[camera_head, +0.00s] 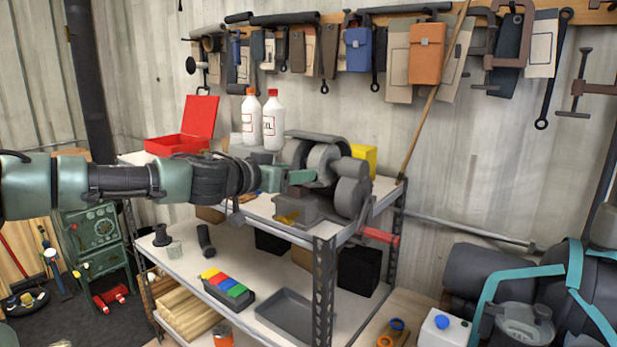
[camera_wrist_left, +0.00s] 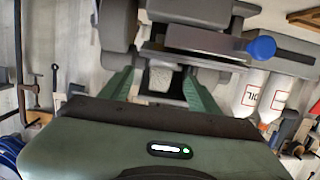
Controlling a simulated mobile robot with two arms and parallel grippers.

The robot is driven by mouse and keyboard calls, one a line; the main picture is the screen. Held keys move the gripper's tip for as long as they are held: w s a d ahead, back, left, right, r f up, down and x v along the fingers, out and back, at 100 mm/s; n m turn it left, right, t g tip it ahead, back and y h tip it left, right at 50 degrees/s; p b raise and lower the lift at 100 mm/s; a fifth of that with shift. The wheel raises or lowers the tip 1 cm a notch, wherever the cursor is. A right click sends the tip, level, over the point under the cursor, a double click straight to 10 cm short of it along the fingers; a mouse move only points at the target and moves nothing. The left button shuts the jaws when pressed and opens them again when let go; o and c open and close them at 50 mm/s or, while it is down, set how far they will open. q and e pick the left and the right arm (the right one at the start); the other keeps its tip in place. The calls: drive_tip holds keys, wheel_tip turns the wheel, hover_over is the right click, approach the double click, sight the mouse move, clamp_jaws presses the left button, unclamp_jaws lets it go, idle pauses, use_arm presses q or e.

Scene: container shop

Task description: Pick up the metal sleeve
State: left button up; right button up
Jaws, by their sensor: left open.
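My left gripper (camera_head: 302,165) reaches in from the left over the upper shelf, against the near side of a dark grey machine with round wheels (camera_head: 352,190). In the left wrist view its two green fingers (camera_wrist_left: 160,78) are apart, with a pale grey, rounded piece (camera_wrist_left: 162,76) between them. I cannot tell whether this piece is the metal sleeve or part of the machine, nor whether the fingers touch it. A dark upright cylinder (camera_head: 205,240) stands on the lower shelf, well below the gripper. My right gripper is not in view.
A yellow block (camera_head: 364,158) is behind the machine. The lower shelf holds a grey tray (camera_head: 290,318) and a box of coloured blocks (camera_head: 229,288).

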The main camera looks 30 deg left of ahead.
use_arm(q)
drive_tip(key=x, duration=0.3)
drive_tip(key=shift+w+a+f, duration=0.1)
drive_tip(key=shift+a+f, duration=0.15)
drive_tip(key=shift+w+d, duration=0.15)
drive_tip(key=shift+w, duration=0.4)
clamp_jaws()
